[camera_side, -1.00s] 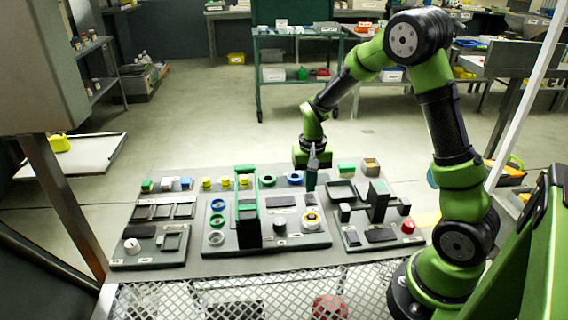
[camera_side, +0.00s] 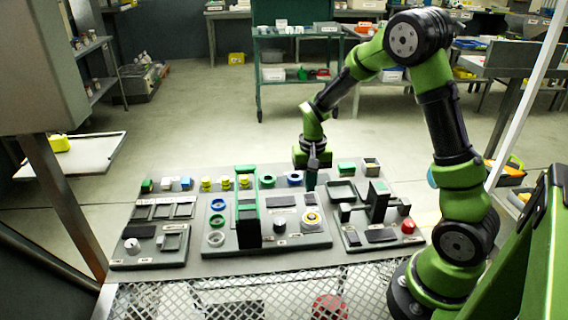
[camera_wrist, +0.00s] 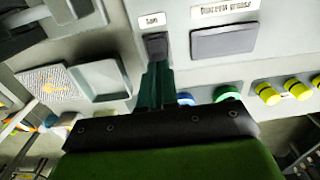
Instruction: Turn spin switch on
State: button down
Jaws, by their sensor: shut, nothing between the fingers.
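The switch I take to be the spin switch (camera_wrist: 155,46) is a small dark rectangular rocker on the grey middle panel, under a small white label that is too blurred to read with certainty. It also shows in the side view (camera_side: 309,200), small and close to my fingertips. My gripper (camera_side: 311,187) points down at the far right part of the middle panel. In the wrist view my gripper's dark green fingers (camera_wrist: 158,68) are together and empty, with their tips at the switch's near edge. I cannot tell whether they touch it.
A larger dark pad (camera_wrist: 224,42) with a label lies beside the switch. Blue and green rings (camera_side: 268,181) and yellow parts (camera_side: 226,182) stand behind the panel. A tall black block (camera_side: 249,228) stands on it. A right-hand panel (camera_side: 352,245) is close by.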

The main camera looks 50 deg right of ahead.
aim_at(310, 196)
jog(key=shift+f, duration=0.95)
dwell(0.6)
jog(key=shift+r, duration=3.55)
jog(key=shift+s+a+f, duration=0.1)
jog(key=shift+s+f, duration=0.1)
jog(key=shift+f, duration=0.05)
jog(key=s+a+r+n+t+y, duration=0.2)
jog(key=s+a+r+n+t, duration=0.3)
jog(key=s+a+r, duration=0.8)
notch_tip(310, 196, up, 2)
jog(key=shift+a+r+t, duration=0.1)
jog(key=shift+a+t, duration=0.25)
jog(key=shift+t, duration=0.75)
jog(key=shift+w, duration=0.1)
